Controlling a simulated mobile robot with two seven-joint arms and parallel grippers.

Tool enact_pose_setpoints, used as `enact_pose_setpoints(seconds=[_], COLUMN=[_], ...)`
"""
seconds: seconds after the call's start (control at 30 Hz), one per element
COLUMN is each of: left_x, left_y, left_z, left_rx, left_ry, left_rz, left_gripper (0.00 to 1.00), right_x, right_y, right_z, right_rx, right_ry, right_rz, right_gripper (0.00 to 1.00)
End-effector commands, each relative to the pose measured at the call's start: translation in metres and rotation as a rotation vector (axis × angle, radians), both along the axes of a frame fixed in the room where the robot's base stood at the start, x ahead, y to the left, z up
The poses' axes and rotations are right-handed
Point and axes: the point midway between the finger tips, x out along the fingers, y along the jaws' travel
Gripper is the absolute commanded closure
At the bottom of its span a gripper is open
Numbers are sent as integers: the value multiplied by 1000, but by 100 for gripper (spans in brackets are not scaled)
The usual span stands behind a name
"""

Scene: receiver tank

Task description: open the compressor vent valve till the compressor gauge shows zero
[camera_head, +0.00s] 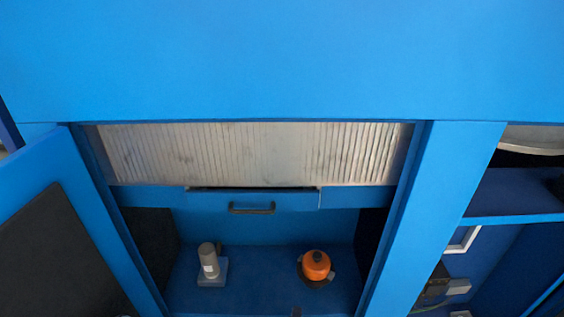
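I cannot make out a compressor gauge or a vent valve for certain in the head view. An orange rounded object with a small top knob (316,265) sits on a dark round base on the blue floor of the recess. A grey cylinder on a flat square base (209,262) stands to its left. Whether either belongs to the compressor I cannot tell. Neither of my grippers is in view.
A blue cabinet frame (280,60) fills the top. Below it are a ribbed grey panel (250,153) and a drawer with a dark handle (252,209). A blue door (60,190) stands at the left. Blue shelves (520,217) are at the right.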

Motion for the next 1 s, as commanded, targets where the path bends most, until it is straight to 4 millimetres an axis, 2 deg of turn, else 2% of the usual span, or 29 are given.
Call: enact_pose_setpoints(seconds=[0.03, 0.1, 0.17, 0.2, 0.27, 0.3, 0.4, 0.53, 0.6, 0.7, 0.83, 1.0], left_x=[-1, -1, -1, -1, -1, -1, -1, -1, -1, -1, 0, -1], left_y=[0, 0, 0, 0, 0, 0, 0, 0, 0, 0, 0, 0], left_z=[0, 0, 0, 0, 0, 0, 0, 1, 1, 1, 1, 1], left_rx=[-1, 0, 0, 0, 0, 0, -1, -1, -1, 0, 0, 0], left_ry=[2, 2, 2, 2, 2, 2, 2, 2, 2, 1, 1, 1], left_rz=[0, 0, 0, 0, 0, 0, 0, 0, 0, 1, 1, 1], left_gripper=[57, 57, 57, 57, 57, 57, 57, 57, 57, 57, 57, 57], right_x=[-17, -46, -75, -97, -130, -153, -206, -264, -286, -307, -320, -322], right_y=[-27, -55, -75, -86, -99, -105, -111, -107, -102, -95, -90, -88], right_z=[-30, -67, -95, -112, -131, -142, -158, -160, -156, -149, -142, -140], right_rx=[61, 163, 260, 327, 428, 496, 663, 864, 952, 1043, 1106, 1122], right_ry=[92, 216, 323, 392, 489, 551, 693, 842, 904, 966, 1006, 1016], right_rz=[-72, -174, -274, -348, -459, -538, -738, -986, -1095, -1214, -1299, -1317], right_gripper=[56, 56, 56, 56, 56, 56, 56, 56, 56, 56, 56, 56])
